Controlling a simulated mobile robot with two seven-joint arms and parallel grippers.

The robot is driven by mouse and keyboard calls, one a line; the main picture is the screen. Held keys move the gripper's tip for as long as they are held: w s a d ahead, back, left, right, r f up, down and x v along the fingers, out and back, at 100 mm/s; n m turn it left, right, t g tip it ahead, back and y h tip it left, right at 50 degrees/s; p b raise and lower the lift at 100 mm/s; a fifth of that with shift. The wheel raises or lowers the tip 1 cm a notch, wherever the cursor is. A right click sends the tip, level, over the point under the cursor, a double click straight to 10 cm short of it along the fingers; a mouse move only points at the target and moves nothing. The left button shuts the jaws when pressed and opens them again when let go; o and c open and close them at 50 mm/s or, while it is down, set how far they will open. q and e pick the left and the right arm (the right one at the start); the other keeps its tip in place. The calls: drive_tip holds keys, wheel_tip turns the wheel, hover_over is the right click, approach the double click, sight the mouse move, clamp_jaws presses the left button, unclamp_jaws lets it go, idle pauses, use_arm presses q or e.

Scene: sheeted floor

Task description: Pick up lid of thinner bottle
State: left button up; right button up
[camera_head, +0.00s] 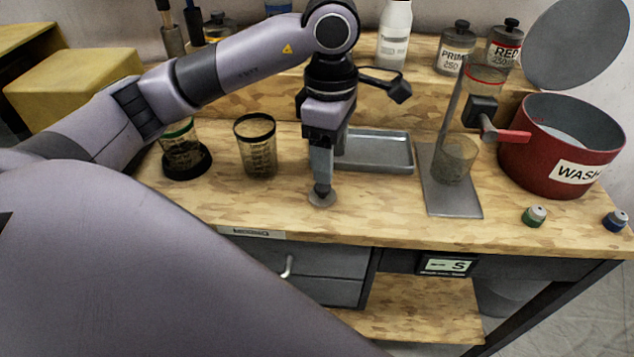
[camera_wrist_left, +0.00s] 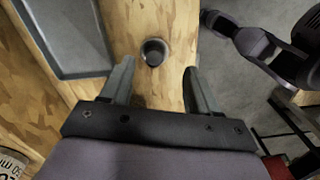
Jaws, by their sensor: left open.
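A small round grey lid (camera_head: 322,199) lies on the wooden bench top near its front edge. In the left wrist view it is a dark round cap (camera_wrist_left: 153,52) with a lighter rim. My left gripper (camera_head: 322,188) points down right over it, and in the head view its finger partly covers the lid. In the wrist view the two fingers (camera_wrist_left: 160,82) are apart with nothing between them, and the lid is just beyond the fingertips. A white bottle (camera_head: 394,38) stands on the rear shelf, its top cut off by the frame. My right gripper is not seen.
A metal tray (camera_head: 375,152) lies behind and right of the gripper. Two beakers (camera_head: 257,160) (camera_head: 184,152) stand left. A stand with a cup (camera_head: 452,200), a red WASH pot (camera_head: 550,150) and two small caps (camera_head: 535,215) (camera_head: 615,220) are right. The bench around the lid is clear.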

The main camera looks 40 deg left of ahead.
sight(322, 192)
use_arm(q)
drive_tip(key=shift+w+a+r, duration=0.1)
drive_tip(key=shift+w+a, duration=0.05)
drive_tip(key=shift+a, duration=0.3)
drive_tip(key=shift+f, duration=0.2)
drive_tip(key=f, duration=0.2)
drive_tip(key=f+p, duration=0.1)
drive_tip(key=f, duration=0.3)
drive_tip(key=shift+a+f, duration=0.25)
drive_tip(key=shift+f, duration=0.05)
drive_tip(key=c, duration=1.1)
